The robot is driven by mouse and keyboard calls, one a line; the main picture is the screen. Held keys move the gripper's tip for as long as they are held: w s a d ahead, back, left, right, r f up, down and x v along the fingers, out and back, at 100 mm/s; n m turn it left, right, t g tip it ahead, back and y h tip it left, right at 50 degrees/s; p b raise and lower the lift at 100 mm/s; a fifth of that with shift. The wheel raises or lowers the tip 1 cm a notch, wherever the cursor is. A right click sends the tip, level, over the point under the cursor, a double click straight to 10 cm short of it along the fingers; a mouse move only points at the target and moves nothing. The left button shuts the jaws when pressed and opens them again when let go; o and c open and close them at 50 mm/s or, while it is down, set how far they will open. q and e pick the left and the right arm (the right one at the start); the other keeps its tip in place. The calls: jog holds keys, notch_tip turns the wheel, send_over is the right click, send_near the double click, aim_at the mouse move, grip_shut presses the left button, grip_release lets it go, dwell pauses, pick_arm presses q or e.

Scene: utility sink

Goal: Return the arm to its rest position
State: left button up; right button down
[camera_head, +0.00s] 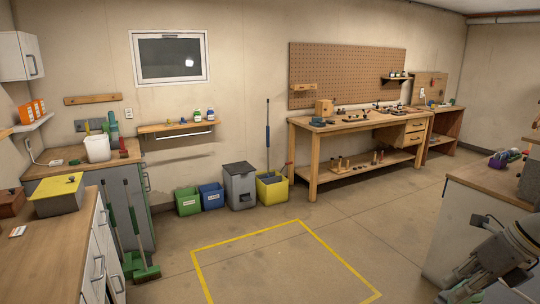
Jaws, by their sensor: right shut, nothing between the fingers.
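My right gripper (462,284) shows in the lower right corner of the head view, with my grey arm reaching in from the right edge. It is shut with nothing in it and points down and to the left. It hangs in front of the grey-white cabinet on the right and holds no object. My left gripper is not in view.
A wooden-topped counter (500,184) stands close to my right arm, with small items on top. A yellow-taped square (243,236) marks open floor in the middle. Bins (240,187) and a workbench (350,126) line the back wall. Another counter (48,252) stands at left.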

notch_tip(320, 180, down, 6)
jog(key=w+a+m+t+y, duration=0.3)
jog(key=m+t, duration=0.6)
jog(key=m, duration=0.1)
jog(key=s+d+f+m+t+h, duration=0.1)
jog(key=s+f+m+h, duration=0.3)
jog(key=m, duration=0.4)
jog(key=s+d+f+m+t+h, duration=0.1)
jog(key=s+d+f+m+h, duration=0.1)
jog(key=f+m+h, duration=0.5)
jog(key=s+a+f+m+g+y, duration=0.2)
jog(key=s+a+f+m+g, duration=0.35)
jog(key=s+a, duration=0.35)
jog(key=s+a+f+m+g+y, duration=0.2)
jog(key=s+a+f+m+g, duration=0.25)
jog(key=s+a+m, duration=0.4)
jog(key=s+d+f+n+g, duration=0.1)
jog(key=s+f, duration=0.1)
jog(key=f, duration=1.1)
jog(key=s+d+f+n+g, duration=0.1)
jog(key=s+f, duration=0.1)
jog(key=f, duration=1.2)
jog(key=s+d+f, duration=0.2)
jog(key=s+f, duration=1.3)
jog(key=s, duration=0.1)
jog(key=shift+s+d+g+h, duration=0.15)
jog(key=shift+d+g+h, duration=0.15)
jog(key=shift+g, duration=0.1)
